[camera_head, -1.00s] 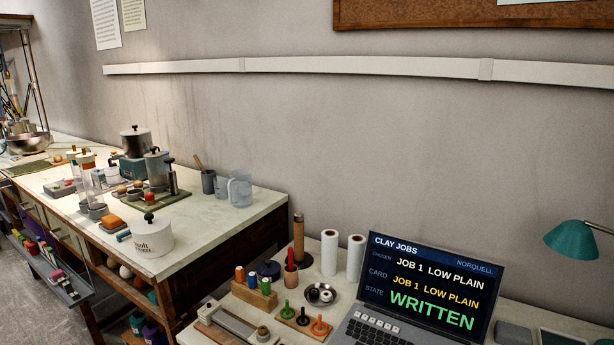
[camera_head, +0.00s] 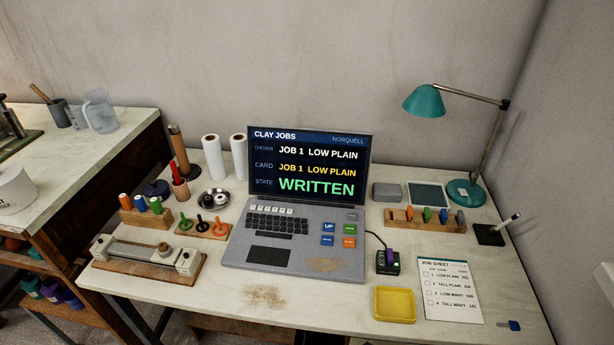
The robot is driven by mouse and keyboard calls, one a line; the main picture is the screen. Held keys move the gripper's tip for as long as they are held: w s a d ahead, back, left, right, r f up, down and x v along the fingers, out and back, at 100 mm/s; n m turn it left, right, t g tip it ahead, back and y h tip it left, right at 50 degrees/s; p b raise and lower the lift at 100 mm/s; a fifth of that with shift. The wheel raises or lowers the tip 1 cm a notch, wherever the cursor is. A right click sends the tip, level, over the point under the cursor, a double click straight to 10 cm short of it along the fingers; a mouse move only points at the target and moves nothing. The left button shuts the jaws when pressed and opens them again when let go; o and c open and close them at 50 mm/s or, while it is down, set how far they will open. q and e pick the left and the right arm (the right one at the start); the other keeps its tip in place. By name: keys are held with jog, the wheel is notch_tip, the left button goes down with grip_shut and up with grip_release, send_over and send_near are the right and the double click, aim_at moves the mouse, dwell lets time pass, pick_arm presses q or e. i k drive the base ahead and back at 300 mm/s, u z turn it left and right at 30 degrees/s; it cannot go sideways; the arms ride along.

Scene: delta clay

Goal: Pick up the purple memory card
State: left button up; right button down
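A small purple piece, which looks like the purple memory card (camera_head: 390,253), stands upright in a small black reader (camera_head: 382,267) to the right of the laptop. A green light shows on the reader, and a cable runs from it toward the laptop. The laptop (camera_head: 262,222) is open, and its screen reads "JOB 1 LOW PLAIN" and "WRITTEN". Neither of my grippers is in view.
A yellow tray (camera_head: 395,316) lies in front of the reader, with a job sheet (camera_head: 436,312) beside it. A wooden rack (camera_head: 399,225) of coloured pieces and a teal lamp (camera_head: 424,103) stand behind. A small blue object (camera_head: 509,325) lies at the front right.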

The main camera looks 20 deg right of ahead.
aim_at(390, 258)
jog(key=z, duration=1.35)
